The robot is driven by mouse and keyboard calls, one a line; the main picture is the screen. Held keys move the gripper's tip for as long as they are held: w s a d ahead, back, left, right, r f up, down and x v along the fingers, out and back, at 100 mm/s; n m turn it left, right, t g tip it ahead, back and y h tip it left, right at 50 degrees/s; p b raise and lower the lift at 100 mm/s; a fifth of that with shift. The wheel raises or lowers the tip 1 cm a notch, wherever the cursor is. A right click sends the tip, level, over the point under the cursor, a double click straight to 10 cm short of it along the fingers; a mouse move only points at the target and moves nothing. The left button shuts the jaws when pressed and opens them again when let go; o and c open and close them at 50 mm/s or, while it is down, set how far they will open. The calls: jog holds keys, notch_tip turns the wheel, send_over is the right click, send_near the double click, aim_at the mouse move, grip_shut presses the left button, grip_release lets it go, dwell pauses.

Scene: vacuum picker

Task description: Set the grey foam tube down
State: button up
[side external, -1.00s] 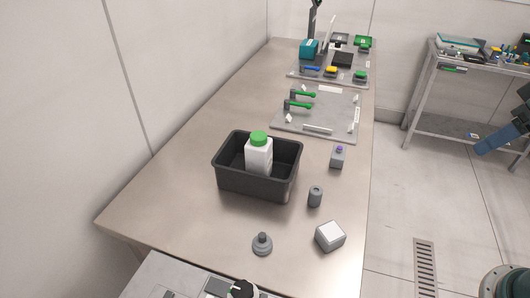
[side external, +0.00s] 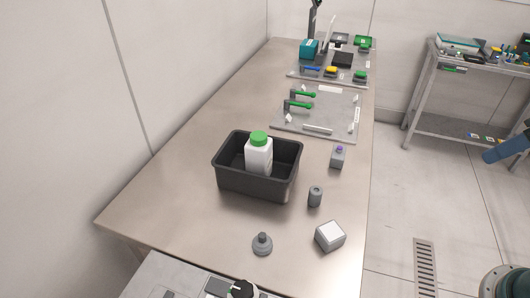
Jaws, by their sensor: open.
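The grey foam tube (side external: 315,197) stands upright on the steel table (side external: 190,160), with its dark hollow end facing up. It is just right of the black bin (side external: 255,185), apart from it, and nothing holds it. My gripper is out of the picture; only a blue part of my arm shows at the right edge, well away from the tube.
A white bottle with a green cap (side external: 259,153) stands in the bin. A grey box with a white top (side external: 330,236), a grey stepped knob (side external: 262,244) and a small purple-topped block (side external: 338,157) surround the tube. Fixture boards (side external: 318,112) lie further back. The table's left side is clear.

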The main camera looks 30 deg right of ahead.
aim_at(315, 196)
jog(key=w+a+f+m+g+y, duration=0.2)
jog(key=w+f+m+y, duration=0.15)
jog(key=w, duration=0.55)
jog(key=w+a+f+m+g+y, duration=0.2)
jog(key=w+f+m, duration=0.2)
jog(key=w, duration=0.5)
jog(key=w+f+m+y, duration=0.2)
jog(key=f+m, duration=0.1)
jog(key=f, duration=0.2)
jog(key=w+f+m+g+y, duration=0.1)
jog(key=w+f+m+y, duration=0.1)
jog(key=f, duration=0.3)
jog(key=w+d+f+m+y, duration=0.1)
jog(key=w+f+m+y, duration=0.2)
jog(key=f+m, duration=0.1)
jog(key=shift+d+f, duration=0.1)
jog(key=shift+f, duration=0.45)
jog(key=shift+d+f+m+y, duration=0.15)
jog(key=shift+f+m+y, duration=0.2)
jog(key=shift+f+m, duration=0.4)
jog(key=shift+f, duration=0.1)
